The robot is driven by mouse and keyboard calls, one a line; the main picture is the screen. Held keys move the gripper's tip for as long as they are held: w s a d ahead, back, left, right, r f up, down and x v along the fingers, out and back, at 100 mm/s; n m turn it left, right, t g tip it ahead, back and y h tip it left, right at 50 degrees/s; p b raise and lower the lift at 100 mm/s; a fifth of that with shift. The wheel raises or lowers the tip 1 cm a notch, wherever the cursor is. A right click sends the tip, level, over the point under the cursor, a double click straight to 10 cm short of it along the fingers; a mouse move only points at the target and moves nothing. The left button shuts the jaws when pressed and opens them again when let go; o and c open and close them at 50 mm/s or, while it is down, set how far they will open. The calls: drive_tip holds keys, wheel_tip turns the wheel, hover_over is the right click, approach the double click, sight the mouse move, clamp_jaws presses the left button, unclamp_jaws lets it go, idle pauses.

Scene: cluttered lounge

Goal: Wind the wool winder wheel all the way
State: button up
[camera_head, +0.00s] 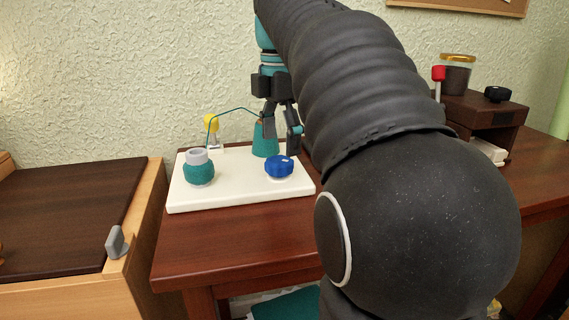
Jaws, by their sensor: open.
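The wool winder stands on a white board (240,193) on the wooden table. Its blue wheel (279,168), with a small pale mark on top, sits at the right of the board. A grey spool with teal wool (199,170) stands at the left. A teal yarn cone (265,138) stands behind the wheel, and a thin teal strand runs from it past a yellow guide (211,123) towards the spool. My gripper (281,139) points down, open and empty, above the wheel and partly in front of the cone. Whether a fingertip touches the wheel I cannot tell.
My arm hides much of the table's right side. Beyond it a dark wooden box (484,120) carries a black knob (497,93), a gold-lidded jar (457,74) and a red-topped lever (438,74). A low wooden cabinet (70,215) stands at the left.

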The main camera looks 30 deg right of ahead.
sight(281, 160)
drive_tip(key=shift+f+b, duration=0.4)
drive_tip(key=shift+f, duration=1.6)
